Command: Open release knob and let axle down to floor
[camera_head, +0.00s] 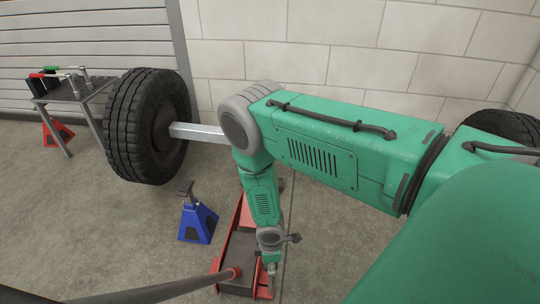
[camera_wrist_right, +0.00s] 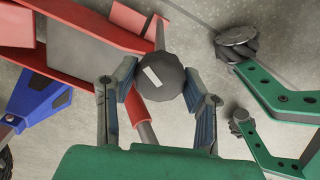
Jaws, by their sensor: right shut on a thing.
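The axle is a pale square bar (camera_head: 198,133) running right from a large black tyre (camera_head: 143,125) and passing behind my right arm. A red floor jack (camera_head: 240,238) stands low on the floor, partly hidden by the arm; its red frame also shows in the wrist view (camera_wrist_right: 88,28). The release knob (camera_wrist_right: 160,72) is a dark round knob with a white mark. My right gripper (camera_wrist_right: 160,84) has its fingers on both sides of the knob and is shut on it. In the head view, the right arm reaches down to the jack. My left gripper is out of view.
A blue jack stand (camera_head: 198,222) stands on the floor left of the jack. The long jack handle (camera_head: 160,290) slants toward the bottom left. A small table (camera_head: 68,95) stands at the far left, near a red stand (camera_head: 57,132). Bare floor lies at the front left.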

